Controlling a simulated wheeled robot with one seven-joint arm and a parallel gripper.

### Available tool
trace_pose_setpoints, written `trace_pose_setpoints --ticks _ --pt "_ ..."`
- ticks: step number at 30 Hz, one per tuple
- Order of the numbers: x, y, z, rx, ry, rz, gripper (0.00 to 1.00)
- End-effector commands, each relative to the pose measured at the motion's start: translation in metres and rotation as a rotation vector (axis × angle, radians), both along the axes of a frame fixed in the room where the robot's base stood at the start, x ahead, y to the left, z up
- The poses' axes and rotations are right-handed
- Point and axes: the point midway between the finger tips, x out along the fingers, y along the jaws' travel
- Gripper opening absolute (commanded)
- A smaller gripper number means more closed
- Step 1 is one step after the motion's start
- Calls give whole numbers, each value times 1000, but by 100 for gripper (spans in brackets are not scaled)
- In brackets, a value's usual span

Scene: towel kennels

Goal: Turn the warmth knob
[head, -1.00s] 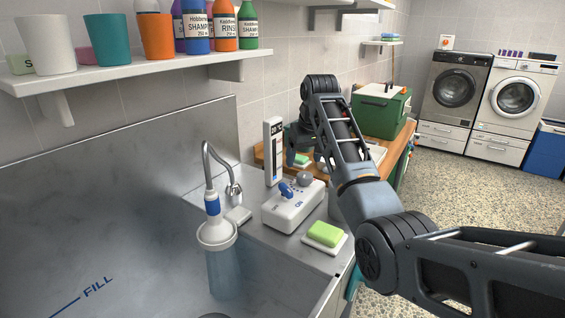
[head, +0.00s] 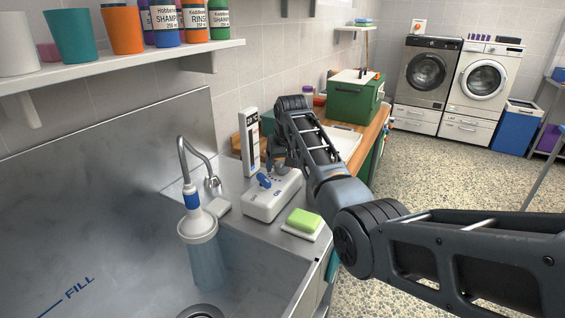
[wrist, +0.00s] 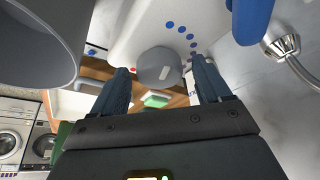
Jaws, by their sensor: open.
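The warmth knob is a round grey knob (wrist: 160,68) with a pale mark, on a white control box (head: 268,203) beside the sink. In the wrist view it lies between the two fingers of my gripper (wrist: 162,82), with a gap visible on each side. Blue dots arc around one side of the knob, and a red dot is near the left finger. My gripper is open, and it also shows in the head view (head: 279,160) over the far end of the box, where it largely hides the knob.
A chrome tap (head: 212,185) and a clear cylinder with a white top (head: 199,226) stand left of the box. A green soap bar (head: 304,219) lies in front. A thermometer panel (head: 249,142) stands behind. A grey rounded object (wrist: 38,45) is close in the wrist view.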

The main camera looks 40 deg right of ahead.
Motion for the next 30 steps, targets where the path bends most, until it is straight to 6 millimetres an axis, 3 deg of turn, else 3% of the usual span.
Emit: trace_pose_setpoints --ticks 4,21,30 --pt "0 0 0 0 0 0 77" --pt "0 0 1 0 0 1 22" --pt "0 0 1 -1 1 -38 22"
